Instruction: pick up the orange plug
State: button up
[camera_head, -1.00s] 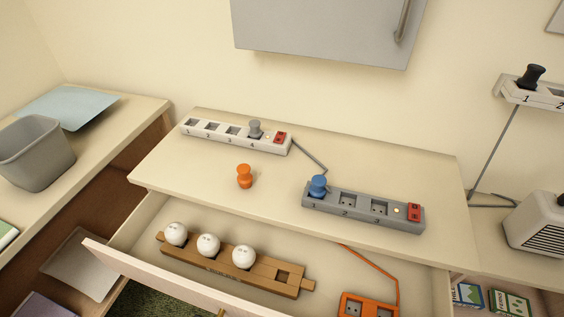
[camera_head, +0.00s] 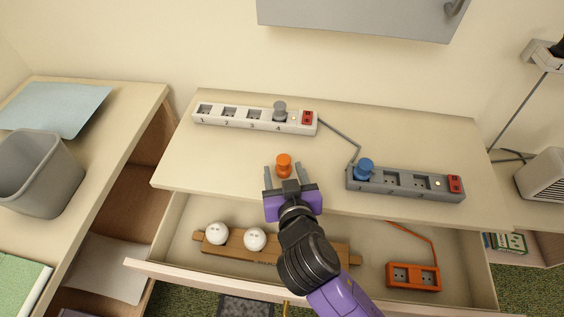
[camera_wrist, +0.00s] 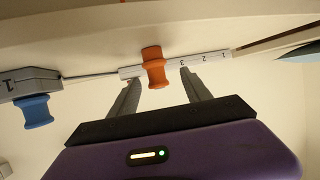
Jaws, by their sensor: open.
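The orange plug (camera_head: 284,165) stands upright on the cream tabletop (camera_head: 215,165), in front of the white power strip (camera_head: 240,118). My gripper (camera_head: 283,175) is open and empty, reaching over the tabletop's front edge with its two fingers pointing at the plug. In the head view the fingertips lie on either side of the plug's near part. In the wrist view the plug (camera_wrist: 153,68) appears between and just beyond the fingertips (camera_wrist: 158,78). I cannot tell whether a finger touches it.
A blue plug (camera_head: 364,169) sits in the grey power strip (camera_head: 405,183) to the right.

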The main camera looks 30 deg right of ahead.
aim_at(281, 156)
jog(key=x, duration=0.2)
jog(key=p+x, duration=0.1)
jog(key=x, duration=0.4)
jog(key=shift+w+d+r, duration=0.1)
jog(key=shift+d, duration=0.25)
grip_shut()
